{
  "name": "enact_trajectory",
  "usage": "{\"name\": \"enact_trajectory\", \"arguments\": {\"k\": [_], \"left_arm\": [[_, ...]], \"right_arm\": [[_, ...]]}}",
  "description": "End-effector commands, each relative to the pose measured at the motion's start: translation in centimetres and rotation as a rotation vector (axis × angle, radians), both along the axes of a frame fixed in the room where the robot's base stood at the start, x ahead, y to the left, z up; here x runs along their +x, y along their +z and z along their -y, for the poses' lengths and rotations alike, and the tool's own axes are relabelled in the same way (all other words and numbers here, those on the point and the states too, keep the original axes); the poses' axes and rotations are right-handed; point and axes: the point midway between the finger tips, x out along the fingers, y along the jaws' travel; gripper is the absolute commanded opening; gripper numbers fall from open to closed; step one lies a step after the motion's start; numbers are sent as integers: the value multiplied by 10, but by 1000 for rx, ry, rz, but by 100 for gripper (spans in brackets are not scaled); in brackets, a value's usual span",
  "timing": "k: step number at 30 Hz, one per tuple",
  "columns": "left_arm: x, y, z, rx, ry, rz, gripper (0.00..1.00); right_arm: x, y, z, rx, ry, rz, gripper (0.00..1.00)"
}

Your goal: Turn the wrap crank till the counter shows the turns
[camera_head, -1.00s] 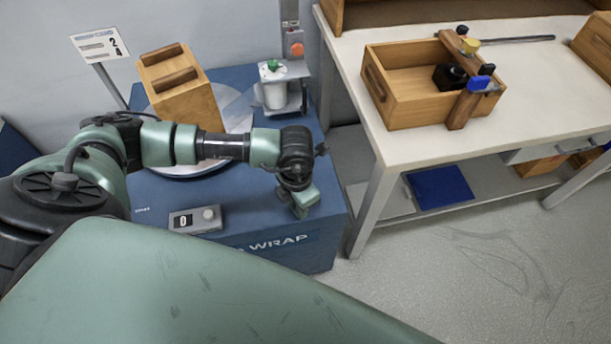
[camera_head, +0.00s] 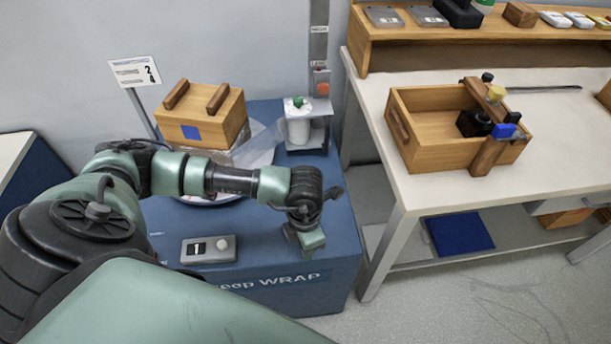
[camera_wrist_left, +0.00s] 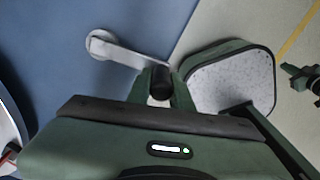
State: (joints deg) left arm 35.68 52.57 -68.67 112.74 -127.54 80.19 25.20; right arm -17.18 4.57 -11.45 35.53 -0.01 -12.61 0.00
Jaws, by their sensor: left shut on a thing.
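My left gripper (camera_head: 306,240) is over the front right of the blue wrapping machine (camera_head: 290,270). In the left wrist view its fingers (camera_wrist_left: 162,95) are shut on the dark crank handle (camera_wrist_left: 161,80). The pale crank arm (camera_wrist_left: 130,53) runs from the handle to a round hub at upper left. In the head view the crank is hidden. The counter (camera_head: 208,249) on the machine top seems to show 1. A wooden crate (camera_head: 205,115) stands on the turntable with clear film around its lower part. A sign (camera_head: 135,71) behind shows a 2 and another, unclear figure.
A film roll (camera_head: 298,125) stands on its holder at the machine's back right. The workbench (camera_head: 450,190) on the right carries an open wooden box (camera_head: 410,150) with a clamp (camera_head: 489,150). Floor between machine and bench is narrow.

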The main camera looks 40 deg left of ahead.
Motion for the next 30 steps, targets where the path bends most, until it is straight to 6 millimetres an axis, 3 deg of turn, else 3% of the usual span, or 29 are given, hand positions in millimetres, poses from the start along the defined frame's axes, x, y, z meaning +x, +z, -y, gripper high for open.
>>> {"name": "enact_trajectory", "arguments": {"k": [4,5,7,19,30], "left_arm": [[0,0,-2,5,4,-2,0],[0,0,-3,6,4,-1,24],[0,0,-2,6,4,-1,43],[2,7,-1,1,2,3,43],[1,64,-2,2,3,2,43]], "right_arm": [[0,0,0,0,0,0,0],[0,0,0,0,0,0,0],[0,0,0,0,0,0,0],[0,0,0,0,0,0,0],[0,-2,0,0,0,0,0]]}}
